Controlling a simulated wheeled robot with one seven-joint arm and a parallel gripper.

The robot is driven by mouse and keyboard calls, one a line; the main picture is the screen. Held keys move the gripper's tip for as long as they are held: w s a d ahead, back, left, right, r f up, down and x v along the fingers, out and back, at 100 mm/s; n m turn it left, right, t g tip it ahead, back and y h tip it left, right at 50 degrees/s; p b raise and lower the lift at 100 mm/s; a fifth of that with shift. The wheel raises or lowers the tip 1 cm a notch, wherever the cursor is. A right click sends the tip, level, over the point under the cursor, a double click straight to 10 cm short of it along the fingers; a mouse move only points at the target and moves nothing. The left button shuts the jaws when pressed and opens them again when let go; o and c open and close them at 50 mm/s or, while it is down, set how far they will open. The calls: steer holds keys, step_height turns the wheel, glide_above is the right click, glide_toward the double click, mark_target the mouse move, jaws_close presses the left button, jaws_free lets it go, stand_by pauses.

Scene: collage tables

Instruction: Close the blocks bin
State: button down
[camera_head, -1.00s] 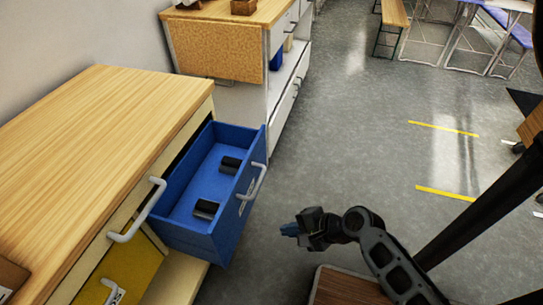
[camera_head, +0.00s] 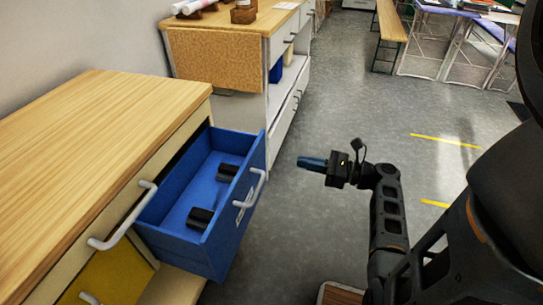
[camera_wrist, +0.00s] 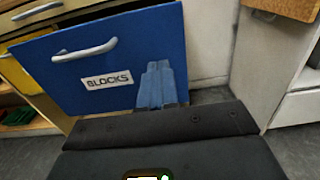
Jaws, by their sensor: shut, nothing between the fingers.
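The blocks bin is a blue drawer (camera_head: 184,246) pulled out of the wooden cabinet (camera_head: 75,135). Its inside shows in the head view, with two dark block-like pieces (camera_head: 201,217) on its floor. Its front has a pale handle, and in the wrist view the blue front (camera_wrist: 120,65) carries a label reading BLOCKS. My gripper (camera_head: 302,162) is shut and empty, right of the drawer front and apart from it in the head view. In the wrist view its blue fingers (camera_wrist: 160,65) point toward the right part of the drawer front.
A yellow drawer (camera_head: 112,275) sits below the blue one. A second cabinet (camera_head: 232,55) stands behind, with items on top. Grey floor is open to the right, with a bench (camera_head: 391,30) and tables farther back.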

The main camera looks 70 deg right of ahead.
mark_target(204, 141)
steer(key=w, duration=1)
steer(key=shift+w+a, duration=0.2)
steer(key=shift+w, duration=0.1)
steer(key=shift+w, duration=0.1)
steer(key=w, duration=0.6)
steer(key=w+b, duration=0.1)
steer(key=w, duration=1.1)
steer(key=shift+w+a, duration=0.25)
steer(key=shift+a, duration=0.1)
steer(key=shift+w+r, duration=0.1)
steer(key=shift+w, duration=0.2)
steer(key=shift+w+a, duration=0.1)
steer(key=shift+a, duration=0.05)
